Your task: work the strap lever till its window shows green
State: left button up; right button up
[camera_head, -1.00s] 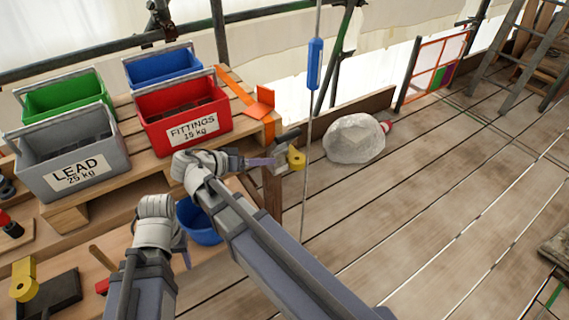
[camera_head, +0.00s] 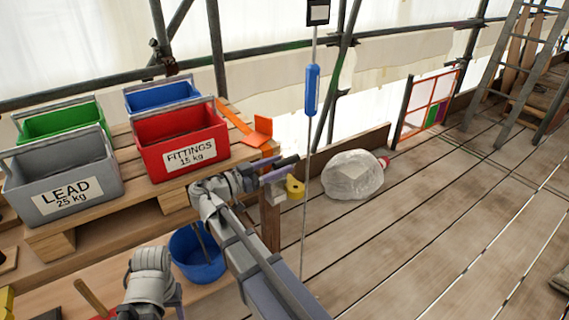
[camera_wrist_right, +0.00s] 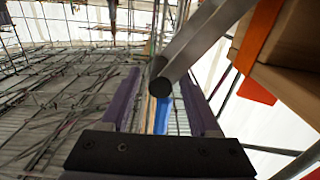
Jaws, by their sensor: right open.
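The strap lever (camera_head: 287,161) is a grey bar with a dark grip, by the front right corner of the wooden platform, below the orange strap (camera_head: 235,122). My right gripper (camera_head: 279,174) is open right beside it. In the right wrist view the lever (camera_wrist_right: 190,48) comes in from upper right, and its round dark end lies in line with the gap between my purple fingers; contact cannot be told. A grey block (camera_head: 272,188) sits under the lever. No coloured window can be made out. My left arm is at lower left; its jaws are unclear.
The red FITTINGS box (camera_head: 180,130) and grey LEAD box (camera_head: 60,170) stand on the platform (camera_head: 120,205). A yellow roll (camera_head: 295,187) is close by the lever. A blue handle (camera_head: 312,90) hangs on a cord just right. A blue bucket (camera_head: 197,255) is below.

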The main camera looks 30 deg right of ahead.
jog(key=shift+w+d, duration=0.15)
jog(key=shift+d, duration=1.05)
jog(key=shift+c, duration=0.4)
grip_shut()
